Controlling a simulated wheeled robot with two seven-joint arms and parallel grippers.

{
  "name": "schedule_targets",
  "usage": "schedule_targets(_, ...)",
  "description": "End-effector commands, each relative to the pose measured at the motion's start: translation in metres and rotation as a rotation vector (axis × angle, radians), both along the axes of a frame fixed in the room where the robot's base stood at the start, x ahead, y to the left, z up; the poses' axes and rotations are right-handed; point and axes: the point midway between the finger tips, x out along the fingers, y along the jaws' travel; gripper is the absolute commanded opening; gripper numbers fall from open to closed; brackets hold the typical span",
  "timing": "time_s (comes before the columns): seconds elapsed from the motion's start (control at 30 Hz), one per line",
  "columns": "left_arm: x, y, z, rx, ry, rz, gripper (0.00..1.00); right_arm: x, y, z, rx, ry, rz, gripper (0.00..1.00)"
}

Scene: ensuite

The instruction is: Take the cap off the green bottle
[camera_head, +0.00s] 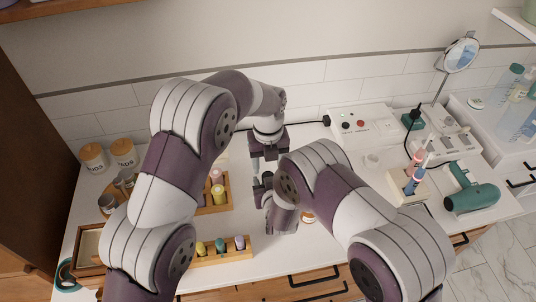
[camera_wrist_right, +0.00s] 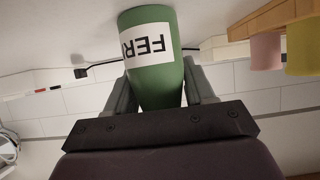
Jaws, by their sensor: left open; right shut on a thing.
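The green bottle (camera_wrist_right: 150,80) shows in the right wrist view, with a white label whose black letters "FER" appear upside down. My right gripper (camera_wrist_right: 158,95) is shut on it, one finger on each side. The bottle's end toward the gripper body is hidden, and I cannot make out the cap. In the head view my arms hide the bottle. There my left gripper (camera_head: 268,160) is open and points down, just above and behind my right gripper (camera_head: 263,190). Whether the left fingers are around the cap cannot be told.
Wooden racks with small bottles (camera_head: 217,194) (camera_head: 240,243) stand left of and in front of the grippers. Two lidded jars (camera_head: 124,152) are at the back left. A socket box (camera_head: 360,125), a toothbrush holder (camera_head: 408,188) and a teal hair dryer (camera_head: 470,190) are at the right.

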Motion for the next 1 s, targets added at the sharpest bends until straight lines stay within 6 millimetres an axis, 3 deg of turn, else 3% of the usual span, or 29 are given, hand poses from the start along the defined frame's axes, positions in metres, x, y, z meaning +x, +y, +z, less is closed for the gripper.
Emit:
schedule_targets(0.1, -0.001, 0.001, -0.024, 0.003, 0.007, 0.001, 0.56, 0.0, 0.0, 0.0, 0.0, -0.001, 0.0, 0.0)
schedule_targets(0.2, -0.001, 0.0, -0.036, 0.002, 0.005, 0.001, 0.56, 0.0, 0.0, 0.0, 0.0, -0.001, 0.0, 0.0)
schedule_targets(0.53, -0.001, 0.0, -0.044, 0.001, 0.002, 0.002, 0.56, 0.0, 0.0, 0.0, 0.0, -0.001, 0.0, 0.0)
schedule_targets(0.57, -0.001, 0.0, -0.044, 0.001, 0.002, 0.002, 0.53, 0.0, 0.0, 0.0, 0.0, -0.001, 0.0, 0.0)
schedule_targets(0.7, -0.001, 0.0, -0.043, 0.001, 0.002, 0.002, 0.08, 0.0, 0.0, 0.0, 0.0, -0.001, 0.0, 0.0)
schedule_targets(0.73, -0.001, 0.0, -0.043, 0.001, 0.002, 0.002, 0.0, 0.0, 0.0, 0.0, 0.0, -0.001, 0.0, 0.0)
schedule_targets(0.83, -0.001, 0.0, -0.043, 0.001, 0.002, 0.002, 0.0, 0.0, 0.0, 0.0, 0.0, -0.001, 0.0, 0.0)
schedule_targets(0.87, -0.001, 0.0, -0.043, 0.001, 0.002, 0.002, 0.38, 0.0, 0.0, 0.0, 0.0, -0.001, 0.0, 0.0)
schedule_targets(0.9, -0.001, 0.0, -0.043, 0.001, 0.002, 0.002, 0.51, 0.0, 0.0, 0.0, 0.0, -0.001, 0.0, 0.0)
schedule_targets(0.93, -0.001, 0.0, -0.043, 0.001, 0.002, 0.002, 0.6, 0.0, 0.0, 0.0, 0.0, -0.001, 0.0, 0.0)
schedule_targets(1.0, -0.001, 0.0, -0.043, 0.001, 0.002, 0.002, 0.6, 0.0, 0.0, 0.0, 0.0, -0.001, 0.0, 0.0)
